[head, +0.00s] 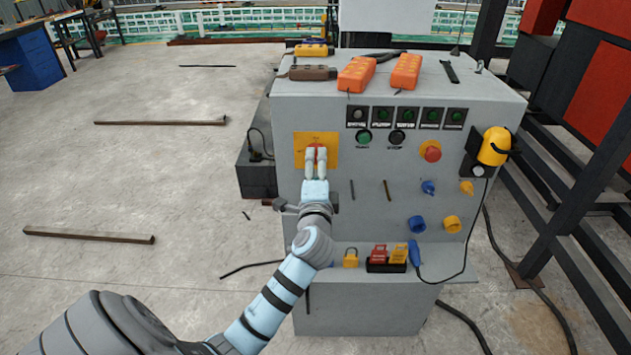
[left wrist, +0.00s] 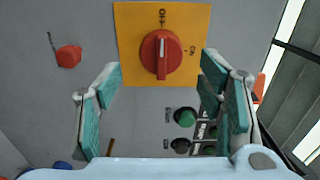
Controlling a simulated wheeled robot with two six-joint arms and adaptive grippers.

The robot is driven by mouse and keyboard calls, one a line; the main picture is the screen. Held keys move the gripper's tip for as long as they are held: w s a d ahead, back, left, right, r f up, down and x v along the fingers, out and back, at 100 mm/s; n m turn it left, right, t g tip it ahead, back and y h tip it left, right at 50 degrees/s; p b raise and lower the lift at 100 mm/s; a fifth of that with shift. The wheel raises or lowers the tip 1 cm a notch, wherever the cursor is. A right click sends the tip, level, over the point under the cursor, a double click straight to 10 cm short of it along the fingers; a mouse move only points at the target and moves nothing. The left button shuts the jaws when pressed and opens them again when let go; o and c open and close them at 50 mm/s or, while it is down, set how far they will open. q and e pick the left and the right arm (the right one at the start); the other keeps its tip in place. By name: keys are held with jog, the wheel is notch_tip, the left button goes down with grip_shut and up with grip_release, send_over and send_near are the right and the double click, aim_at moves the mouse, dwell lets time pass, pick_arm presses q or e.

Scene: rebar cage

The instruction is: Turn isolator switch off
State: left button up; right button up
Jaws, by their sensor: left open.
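The isolator switch is a red rotary knob (left wrist: 161,55) on a yellow plate (head: 301,140), at the upper left of the grey cabinet's front. In the left wrist view its raised grip bar stands vertical in the picture, with one label above the knob and another to its right. My left gripper (head: 316,152) is in front of the plate and hides most of the knob in the head view. In the left wrist view the left gripper (left wrist: 162,76) is open, its teal-padded fingers on either side of the knob with gaps to both. My right gripper is not in view.
A red mushroom button (head: 430,152) sits right of the switch on the cabinet (head: 375,205). Green and black buttons (head: 364,137) and indicator lamps are close by. Orange handsets (head: 356,74) lie on top. A padlock (head: 351,258) and tags sit on the lower ledge.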

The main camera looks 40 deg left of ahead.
pick_arm(q)
jog(key=v, duration=0.7)
jog(key=shift+s+d, duration=0.15)
jog(key=shift+r, duration=0.1)
